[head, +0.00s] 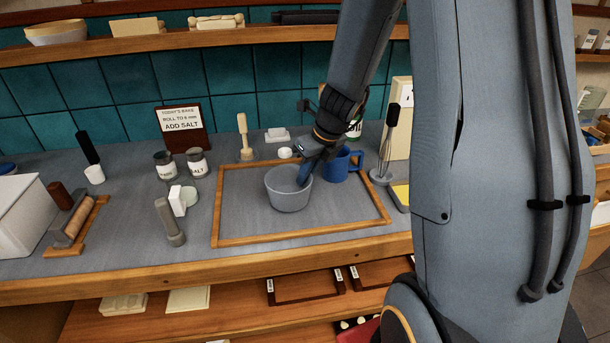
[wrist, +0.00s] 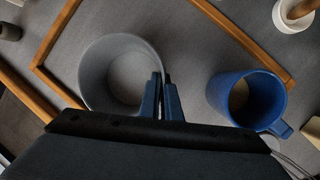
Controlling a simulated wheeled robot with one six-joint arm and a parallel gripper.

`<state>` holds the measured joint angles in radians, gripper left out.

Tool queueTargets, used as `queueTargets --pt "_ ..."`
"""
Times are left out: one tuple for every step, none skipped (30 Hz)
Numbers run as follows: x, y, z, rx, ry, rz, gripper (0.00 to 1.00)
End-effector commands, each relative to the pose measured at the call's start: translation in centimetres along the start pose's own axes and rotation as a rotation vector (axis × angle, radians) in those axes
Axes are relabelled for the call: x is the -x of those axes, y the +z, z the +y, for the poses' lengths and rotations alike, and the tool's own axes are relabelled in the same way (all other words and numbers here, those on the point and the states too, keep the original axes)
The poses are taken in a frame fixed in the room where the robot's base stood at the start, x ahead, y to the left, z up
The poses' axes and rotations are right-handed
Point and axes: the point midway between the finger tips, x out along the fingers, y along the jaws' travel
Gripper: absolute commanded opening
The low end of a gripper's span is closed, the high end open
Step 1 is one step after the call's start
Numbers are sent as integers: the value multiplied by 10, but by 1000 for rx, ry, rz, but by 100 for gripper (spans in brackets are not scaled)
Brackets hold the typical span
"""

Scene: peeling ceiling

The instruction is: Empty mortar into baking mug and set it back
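The grey mortar (head: 289,193), a plain round bowl, is upright inside the wood-framed board (head: 303,236); it also shows in the wrist view (wrist: 95,75). A pale round area shows at its bottom; I cannot tell whether it is contents or bare floor. The blue baking mug (head: 335,168) stands upright to its right, with something tan inside in the wrist view (wrist: 238,97). My gripper (head: 304,180) points down at the mortar's right rim. Its blue fingers (wrist: 162,92) are close together, one on each side of the mortar wall, gripping it.
A salt jar (head: 197,163), a wooden-handled tool (head: 245,143) and a sign (head: 184,126) are behind. A whisk in a holder (head: 387,155) stands right of the mug. The board's front is clear.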

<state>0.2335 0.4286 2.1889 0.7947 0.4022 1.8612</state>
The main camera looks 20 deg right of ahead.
Motion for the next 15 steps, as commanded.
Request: queueTargets --pt "0 1 0 -1 -1 -3 0" --pt "-1 1 -1 -1 -1 -3 0" --pt "-1 1 -1 -1 -1 -3 0" --pt "-2 1 -1 -1 -1 -3 0" --pt "-2 0 -1 -1 -1 -3 0" --pt "-3 0 -1 0 -1 -3 0" --pt "-4 0 -1 0 -1 -3 0" --pt "-4 0 -1 0 -1 -3 0" --pt "-5 0 -1 0 -1 -3 0" --pt "-5 -1 -1 0 -1 -3 0" --pt "-6 -1 -1 0 -1 -3 0" --pt "-6 -1 -1 0 -1 -3 0" --pt "-7 -1 -1 1 -1 -3 0" --pt "-7 -2 -1 1 -1 -2 0" --pt "-8 -2 -2 0 -1 -2 0"
